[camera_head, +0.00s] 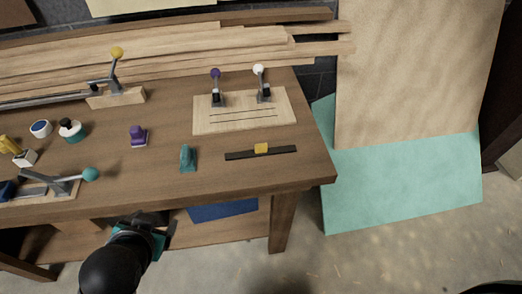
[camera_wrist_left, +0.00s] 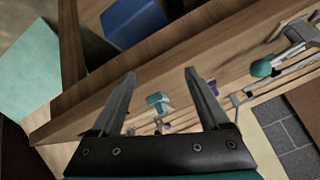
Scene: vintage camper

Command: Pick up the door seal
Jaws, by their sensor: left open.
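A flat dark strip (camera_head: 240,155) with a yellow block (camera_head: 261,149) on it lies near the right front of the wooden workbench (camera_head: 235,183). It is the likeliest door seal, but I cannot be sure. My left gripper (camera_head: 168,233) is in front of the bench's front edge, left of the strip and apart from it. In the left wrist view my gripper (camera_wrist_left: 160,72) is open, with nothing between its fingers. I cannot make out the strip in that view. My right gripper is not in view.
A teal piece (camera_head: 188,159) and a purple piece (camera_head: 138,136) stand left of the strip. A board with two toggle clamps (camera_head: 245,122) lies behind it. A teal-knobbed lever (camera_head: 90,174) is at left. Planks (camera_head: 200,48) line the back. The right front corner is clear.

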